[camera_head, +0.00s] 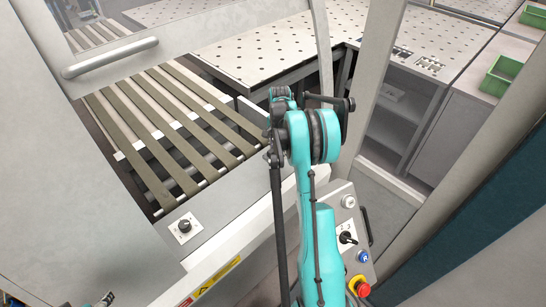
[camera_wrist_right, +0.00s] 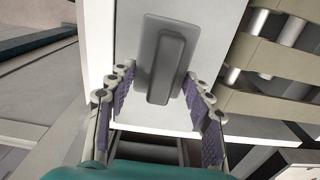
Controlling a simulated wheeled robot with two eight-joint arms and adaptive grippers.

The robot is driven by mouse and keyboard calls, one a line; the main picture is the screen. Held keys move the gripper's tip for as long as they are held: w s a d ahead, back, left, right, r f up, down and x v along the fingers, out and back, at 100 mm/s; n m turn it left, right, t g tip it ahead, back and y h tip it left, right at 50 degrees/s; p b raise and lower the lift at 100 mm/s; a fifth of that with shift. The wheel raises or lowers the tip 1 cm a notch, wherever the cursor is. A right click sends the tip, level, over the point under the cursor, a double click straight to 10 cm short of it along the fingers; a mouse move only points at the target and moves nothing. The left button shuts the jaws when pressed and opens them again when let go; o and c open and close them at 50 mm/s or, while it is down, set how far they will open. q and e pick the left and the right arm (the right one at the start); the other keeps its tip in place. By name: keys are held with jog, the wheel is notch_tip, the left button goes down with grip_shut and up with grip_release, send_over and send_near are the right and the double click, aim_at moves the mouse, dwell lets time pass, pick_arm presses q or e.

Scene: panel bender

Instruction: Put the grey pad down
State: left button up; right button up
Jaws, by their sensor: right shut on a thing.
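The grey pad (camera_wrist_right: 166,62) shows in the right wrist view as a flat rounded plate with a raised block-like grip.
Slatted belts (camera_head: 150,130) lie left of my right arm. A perforated table (camera_head: 255,50) stands behind. A control panel with a red emergency button (camera_head: 359,286) is close beside my right forearm. A frame post (camera_head: 376,75) rises to the right. Green bins (camera_head: 502,75) sit far right.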

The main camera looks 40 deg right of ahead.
aim_at(273, 156)
jog(key=shift+w+a+f, duration=0.2)
jog(key=shift+w+f, duration=0.2)
jog(key=shift+w, duration=0.2)
jog(key=shift+w+a+f, duration=0.2)
jog(key=shift+w+f, duration=0.15)
jog(key=shift+w, duration=0.2)
jog(key=shift+f, duration=2)
jog(key=shift+s+f+b, duration=0.1)
jog(key=shift+b, duration=0.25)
jog(key=o, duration=1)
jog(key=shift+o, duration=0.2)
